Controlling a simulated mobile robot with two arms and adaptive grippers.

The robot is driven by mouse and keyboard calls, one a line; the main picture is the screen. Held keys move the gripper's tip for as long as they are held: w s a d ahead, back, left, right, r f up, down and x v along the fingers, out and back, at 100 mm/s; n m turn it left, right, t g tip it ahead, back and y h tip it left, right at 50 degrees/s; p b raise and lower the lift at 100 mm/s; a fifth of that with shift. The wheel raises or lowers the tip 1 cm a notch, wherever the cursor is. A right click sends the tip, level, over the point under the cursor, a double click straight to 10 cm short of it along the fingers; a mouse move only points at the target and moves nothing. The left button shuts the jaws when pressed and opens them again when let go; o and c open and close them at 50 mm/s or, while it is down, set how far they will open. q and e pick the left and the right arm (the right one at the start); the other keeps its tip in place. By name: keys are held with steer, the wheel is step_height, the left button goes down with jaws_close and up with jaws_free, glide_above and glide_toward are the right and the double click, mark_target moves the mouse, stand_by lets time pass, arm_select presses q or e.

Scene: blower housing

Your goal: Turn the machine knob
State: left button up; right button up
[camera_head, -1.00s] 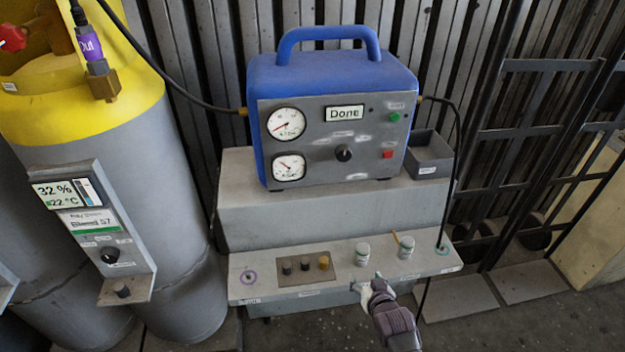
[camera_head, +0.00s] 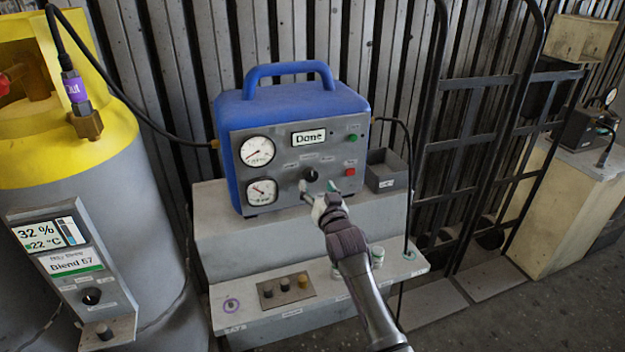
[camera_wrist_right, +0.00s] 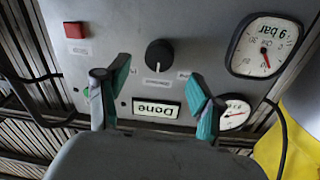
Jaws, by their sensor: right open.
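The blue machine (camera_head: 290,98) stands on a grey stepped bench, its grey front panel facing me. Its black knob (camera_head: 311,175) sits low in the middle of the panel, below the display (camera_head: 309,138) reading "Done". In the right wrist view the knob (camera_wrist_right: 159,55) shows upside down, ahead of and between my two fingers, apart from both. My right gripper (camera_head: 320,190) is open and empty, just below and in front of the knob; it also shows in the right wrist view (camera_wrist_right: 158,92). My left gripper is not in view.
Two gauges (camera_head: 258,151) are left of the knob, a red button (camera_head: 350,172) and green button right. A small grey bin (camera_head: 386,170) stands right of the machine. A yellow-topped cylinder (camera_head: 75,170) with a hose is at left.

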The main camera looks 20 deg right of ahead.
mark_target(312, 177)
steer(key=shift+w+d, duration=0.1)
steer(key=shift+w, duration=2.2)
steer(key=c, duration=1.1)
